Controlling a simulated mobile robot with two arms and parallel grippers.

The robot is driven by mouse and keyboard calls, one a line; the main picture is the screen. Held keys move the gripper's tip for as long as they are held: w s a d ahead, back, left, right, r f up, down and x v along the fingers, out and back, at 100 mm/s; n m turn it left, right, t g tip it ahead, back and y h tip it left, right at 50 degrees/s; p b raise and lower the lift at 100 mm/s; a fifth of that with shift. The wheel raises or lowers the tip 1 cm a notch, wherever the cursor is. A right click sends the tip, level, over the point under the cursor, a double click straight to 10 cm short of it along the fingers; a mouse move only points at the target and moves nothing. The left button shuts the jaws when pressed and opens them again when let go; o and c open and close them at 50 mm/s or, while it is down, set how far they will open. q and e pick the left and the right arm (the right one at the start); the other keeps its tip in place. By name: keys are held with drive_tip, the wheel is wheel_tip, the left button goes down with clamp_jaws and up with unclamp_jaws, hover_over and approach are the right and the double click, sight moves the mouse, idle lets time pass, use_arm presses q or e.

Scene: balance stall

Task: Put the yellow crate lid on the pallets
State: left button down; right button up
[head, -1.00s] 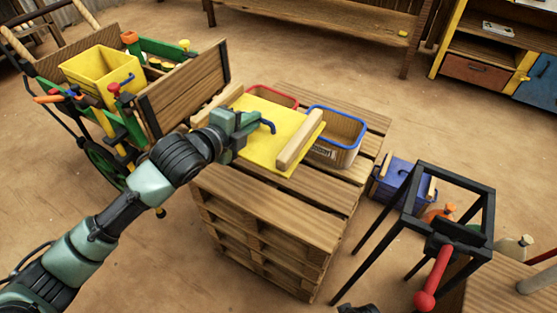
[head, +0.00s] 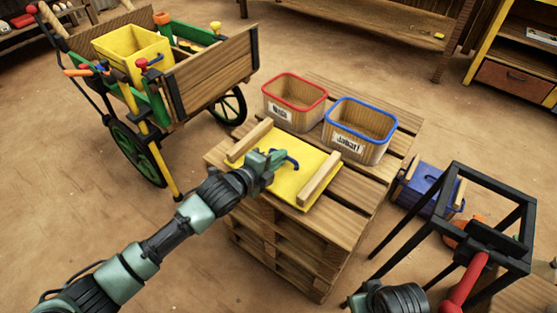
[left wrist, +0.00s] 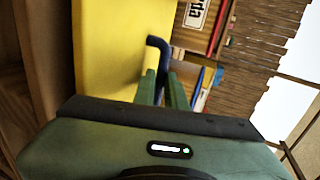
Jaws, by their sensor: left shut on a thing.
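The yellow crate lid (head: 290,184) has two wooden battens and a blue handle. My left gripper (head: 276,159) is shut on that handle. The lid is over the near part of the stacked wooden pallets (head: 342,218), roughly flat. I cannot tell whether it touches the top slats or hangs just above them. In the left wrist view the lid (left wrist: 108,50) fills the upper left, and the fingers (left wrist: 163,88) close around the blue handle. Part of my right arm shows at the bottom right of the head view; its fingers are not clear.
A red-rimmed basket (head: 294,100) and a blue-rimmed basket (head: 360,130) stand on the pallets behind the lid. A cart (head: 212,72) with a yellow crate (head: 133,50) stands left. A blue crate (head: 430,188) and a black frame (head: 450,195) are right of the pallets.

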drive_tip(key=shift+r, duration=0.15)
use_arm(q)
drive_tip(key=c, duration=1.8)
unclamp_jaws()
drive_tip(key=shift+f, duration=0.15)
drive_tip(key=o, duration=0.3)
drive_tip(key=shift+o, duration=0.2)
use_arm(e)
drive_tip(key=shift+r, duration=0.1)
use_arm(q)
drive_tip(key=shift+f, duration=0.1)
